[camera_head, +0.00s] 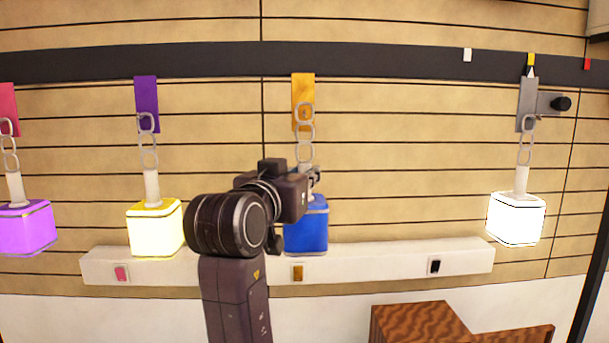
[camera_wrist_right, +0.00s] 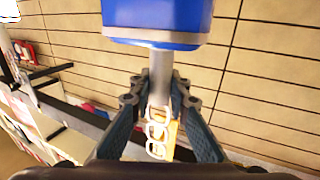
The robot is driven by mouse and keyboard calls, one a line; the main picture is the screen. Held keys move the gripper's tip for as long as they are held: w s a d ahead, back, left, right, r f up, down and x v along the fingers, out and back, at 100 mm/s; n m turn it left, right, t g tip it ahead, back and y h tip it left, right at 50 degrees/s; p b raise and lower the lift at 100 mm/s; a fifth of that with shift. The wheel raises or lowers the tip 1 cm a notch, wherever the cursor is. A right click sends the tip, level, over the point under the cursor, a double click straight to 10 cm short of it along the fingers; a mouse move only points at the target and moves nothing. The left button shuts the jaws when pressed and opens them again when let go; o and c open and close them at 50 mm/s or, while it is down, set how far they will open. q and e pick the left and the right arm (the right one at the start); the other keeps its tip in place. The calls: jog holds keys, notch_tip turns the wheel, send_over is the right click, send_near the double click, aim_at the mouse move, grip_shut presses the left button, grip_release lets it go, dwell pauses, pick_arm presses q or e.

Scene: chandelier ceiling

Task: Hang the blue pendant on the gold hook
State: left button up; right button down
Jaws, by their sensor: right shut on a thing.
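The blue pendant (camera_head: 307,232) hangs upright, partly hidden behind my right wrist in the head view. My right gripper (camera_head: 314,179) is shut on the pendant's pale stem, just above the blue shade. The wrist view shows the stem (camera_wrist_right: 160,82) between both fingers and the blue shade (camera_wrist_right: 158,22) beyond. The pendant's chain rises in front of the gold hook's plate (camera_head: 302,88); the plate also shows in the wrist view (camera_wrist_right: 172,135). I cannot tell whether the top link is around the hook or only in front of it. My left gripper is not in view.
A lit yellow pendant (camera_head: 155,232) and a purple one (camera_head: 27,228) hang to the left, a white one (camera_head: 516,219) to the right. A dark rail (camera_head: 390,63) runs above. A white switch strip (camera_head: 390,261) lies below. Brown wooden furniture (camera_head: 420,325) stands lower right.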

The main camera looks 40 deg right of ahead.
jog(key=shift+w+d+r, duration=0.1)
jog(key=shift+w+d, duration=0.05)
jog(key=shift+w, duration=0.2)
dwell(0.3)
jog(key=shift+w+d, duration=0.3)
jog(key=shift+w, duration=0.2)
jog(key=shift+f+b, duration=0.3)
jog(key=shift+f, duration=0.45)
dwell(0.4)
dwell(0.4)
jog(key=c, duration=1.1)
grip_release()
jog(key=shift+f, duration=0.1)
